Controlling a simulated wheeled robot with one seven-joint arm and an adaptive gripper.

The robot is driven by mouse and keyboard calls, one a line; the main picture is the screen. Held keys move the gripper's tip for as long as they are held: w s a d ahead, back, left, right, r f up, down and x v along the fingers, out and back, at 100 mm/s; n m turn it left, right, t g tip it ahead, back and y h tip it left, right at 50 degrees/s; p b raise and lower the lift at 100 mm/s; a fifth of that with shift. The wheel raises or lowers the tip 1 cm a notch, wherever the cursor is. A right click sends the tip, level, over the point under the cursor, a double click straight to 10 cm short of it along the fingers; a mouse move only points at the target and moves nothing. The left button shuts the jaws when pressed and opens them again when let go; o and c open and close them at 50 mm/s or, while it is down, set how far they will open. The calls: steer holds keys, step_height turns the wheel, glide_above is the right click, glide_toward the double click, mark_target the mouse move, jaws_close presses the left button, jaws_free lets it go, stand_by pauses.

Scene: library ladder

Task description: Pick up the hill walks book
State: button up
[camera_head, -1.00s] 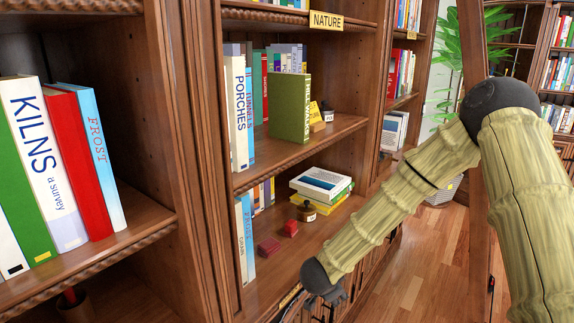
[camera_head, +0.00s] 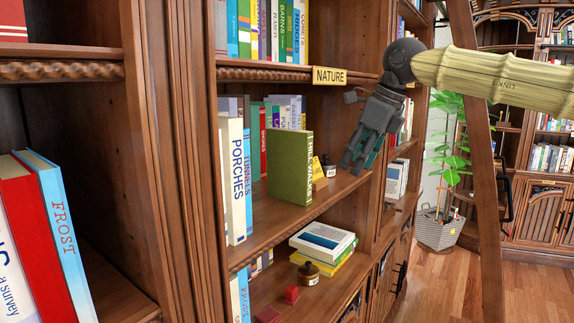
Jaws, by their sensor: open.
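The hill walks book (camera_head: 290,168) is green and stands upright near the front of the middle shelf (camera_head: 268,228), its spine lettering facing right. My gripper (camera_head: 352,163) hangs from my arm at the upper right, fingers pointing down and to the left. It is open and empty, to the right of the book in the picture and apart from it. The far finger is partly hidden behind the near one.
A small yellow sign (camera_head: 316,169) and a dark stamp-like object (camera_head: 330,168) stand just right of the book. The NATURE label (camera_head: 328,76) marks the shelf edge above. A ladder rail (camera_head: 478,160) rises at right.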

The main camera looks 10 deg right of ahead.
mark_target(310, 159)
steer(key=w+a+p, duration=0.1)
steer(key=w+a, duration=0.1)
steer(key=w+a+p, duration=0.1)
steer(key=w+a, duration=0.2)
steer(key=w+a+p, duration=0.1)
steer(key=w+a, duration=0.1)
steer(key=w, duration=0.1)
steer(key=shift+w+a+r, duration=0.25)
steer(key=shift+a, duration=0.05)
steer(key=x, duration=0.2)
steer(key=shift+w+a+f, duration=0.15)
steer(key=shift+a, duration=0.05)
steer(key=shift+d+f+p, duration=0.1)
steer(key=shift+f+p, duration=0.2)
steer(key=shift+f, duration=0.1)
steer(key=c, duration=0.4)
jaws_close()
